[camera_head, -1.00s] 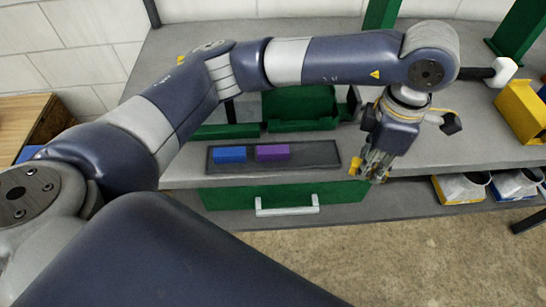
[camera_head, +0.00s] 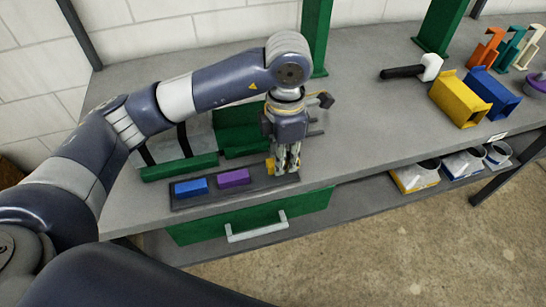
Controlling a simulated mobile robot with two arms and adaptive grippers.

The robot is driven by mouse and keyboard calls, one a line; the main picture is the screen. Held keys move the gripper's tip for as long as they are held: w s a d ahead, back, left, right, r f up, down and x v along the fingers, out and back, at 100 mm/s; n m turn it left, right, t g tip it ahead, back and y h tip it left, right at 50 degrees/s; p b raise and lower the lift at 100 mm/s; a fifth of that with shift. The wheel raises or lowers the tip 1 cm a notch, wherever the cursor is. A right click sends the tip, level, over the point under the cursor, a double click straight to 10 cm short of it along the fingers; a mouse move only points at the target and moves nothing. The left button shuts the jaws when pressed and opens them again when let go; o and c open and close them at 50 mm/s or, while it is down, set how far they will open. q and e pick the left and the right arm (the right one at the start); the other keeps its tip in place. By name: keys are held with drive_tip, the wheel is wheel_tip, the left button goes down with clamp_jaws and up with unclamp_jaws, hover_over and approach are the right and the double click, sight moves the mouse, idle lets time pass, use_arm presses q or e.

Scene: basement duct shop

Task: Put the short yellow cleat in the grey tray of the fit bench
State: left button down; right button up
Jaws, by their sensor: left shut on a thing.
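The short yellow cleat (camera_head: 270,166) is between the fingers of my left gripper (camera_head: 285,168), which is shut on it. The fingers point down and partly hide the cleat. The dark grey tray (camera_head: 212,198) lies at the front edge of the bench, with a blue cleat (camera_head: 191,187) at its left and a purple cleat (camera_head: 233,178) in its middle. The yellow cleat is over the tray's right end, right of the purple cleat. I cannot tell whether it touches the tray floor. My right gripper is out of view.
Green fixtures (camera_head: 180,168) stand just behind the tray. A mallet (camera_head: 412,70), a yellow duct piece (camera_head: 458,98) and a blue one (camera_head: 493,93) are farther right. A green drawer with a pale handle (camera_head: 257,230) is below. Bench right of my gripper is clear.

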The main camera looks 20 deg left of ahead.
use_arm(q)
drive_tip(key=shift+w+a+f, duration=0.1)
drive_tip(key=shift+w+a, duration=0.1)
drive_tip(key=shift+a, duration=0.85)
drive_tip(key=shift+a+f, duration=0.1)
drive_tip(key=shift+f, duration=0.05)
wheel_tip(320, 180, down, 3)
drive_tip(key=shift+f+p, duration=0.15)
drive_tip(key=shift+p, duration=0.6)
drive_tip(key=shift+f, duration=0.1)
drive_tip(key=c, duration=1.8)
unclamp_jaws()
drive_tip(key=shift+f+b, duration=0.1)
drive_tip(key=shift+b, duration=0.2)
drive_tip(key=shift+c, duration=0.2)
drive_tip(key=o, duration=0.4)
drive_tip(key=shift+r, duration=0.2)
